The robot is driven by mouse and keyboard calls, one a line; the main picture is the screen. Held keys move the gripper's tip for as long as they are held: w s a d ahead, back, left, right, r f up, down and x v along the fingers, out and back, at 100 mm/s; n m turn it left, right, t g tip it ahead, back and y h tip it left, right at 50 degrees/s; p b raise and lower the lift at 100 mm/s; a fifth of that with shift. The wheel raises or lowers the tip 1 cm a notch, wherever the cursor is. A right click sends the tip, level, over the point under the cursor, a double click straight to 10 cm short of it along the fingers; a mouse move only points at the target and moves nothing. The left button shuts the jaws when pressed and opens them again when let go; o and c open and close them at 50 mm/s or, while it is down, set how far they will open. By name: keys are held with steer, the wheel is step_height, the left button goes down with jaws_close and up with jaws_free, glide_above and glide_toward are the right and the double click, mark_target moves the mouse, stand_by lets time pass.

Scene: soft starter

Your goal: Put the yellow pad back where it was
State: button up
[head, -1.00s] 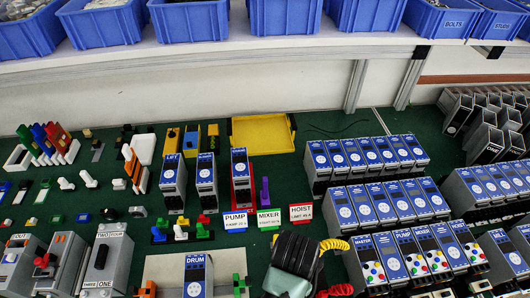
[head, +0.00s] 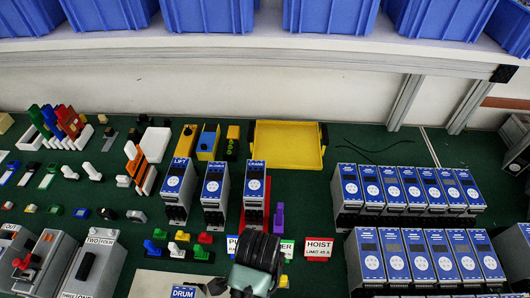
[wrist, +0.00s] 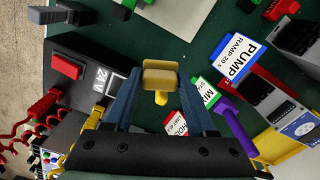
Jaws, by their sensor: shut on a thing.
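The yellow pad (wrist: 161,76) is pinched between the two blue-grey fingers of my gripper (wrist: 161,82) in the wrist view. A small yellow knob (wrist: 161,98) shows just under it; I cannot tell whether it belongs to the pad. In the head view my gripper (head: 258,250) is over the bench in front of the label signs, partly covering them, and hides the pad. The PUMP sign (wrist: 238,62) and a green-edged sign (wrist: 206,93) lie to the right of the pad in the wrist view.
The HOIST sign (head: 319,249) stands right of my gripper. Small coloured blocks, including a yellow one (head: 182,236), stand left of it. An empty yellow tray (head: 288,148) lies at the back. Starter units (head: 405,190) fill the right. A 24 V box (wrist: 95,75) stands left in the wrist view.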

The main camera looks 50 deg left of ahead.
steer(key=shift+s+d+f, duration=0.1)
steer(key=shift+s+f, duration=0.1)
steer(key=shift+f, duration=0.35)
step_height(320, 180, down, 9)
steer(key=shift+f+p, duration=0.15)
steer(key=shift+p, duration=0.2)
steer(key=shift+f, duration=0.1)
steer(key=o, duration=1.3)
